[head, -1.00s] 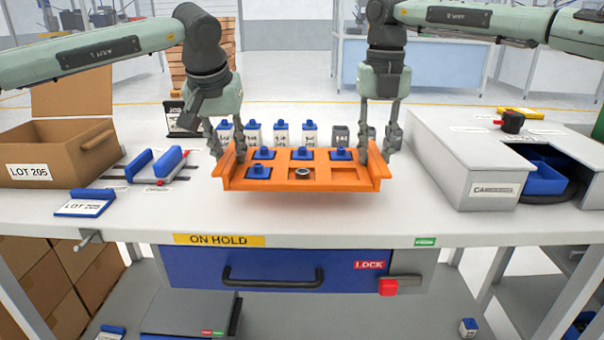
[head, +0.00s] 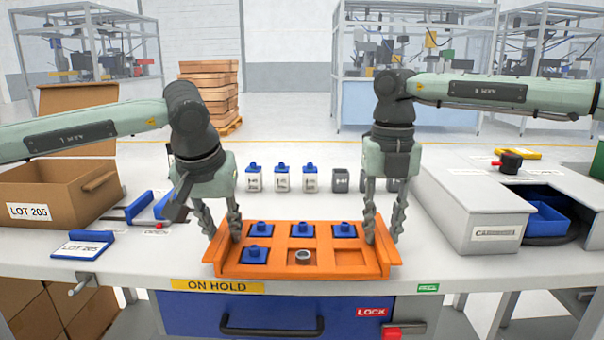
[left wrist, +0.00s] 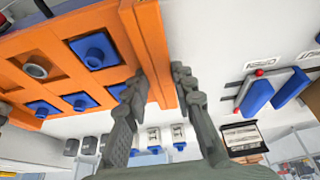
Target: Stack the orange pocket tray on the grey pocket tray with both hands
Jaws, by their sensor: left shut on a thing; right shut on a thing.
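The orange pocket tray (head: 300,272) is held level between my two grippers near the table's front edge. Several pockets hold blue square parts with knobs, one holds a grey ring (head: 303,257), and at least one is empty. My left gripper (head: 222,228) is shut on the tray's left end wall; the left wrist view shows the orange wall (left wrist: 153,45) between its fingers. My right gripper (head: 383,228) is shut on the right end wall. I cannot make out the grey pocket tray. Whether the orange tray touches anything beneath is unclear.
Several small white and grey containers (head: 282,180) stand in a row behind the tray. A cardboard box (head: 50,196) and a blue-handled fixture (head: 140,208) are at left. A white case (head: 480,215) with a blue bin (head: 540,212) stands at right.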

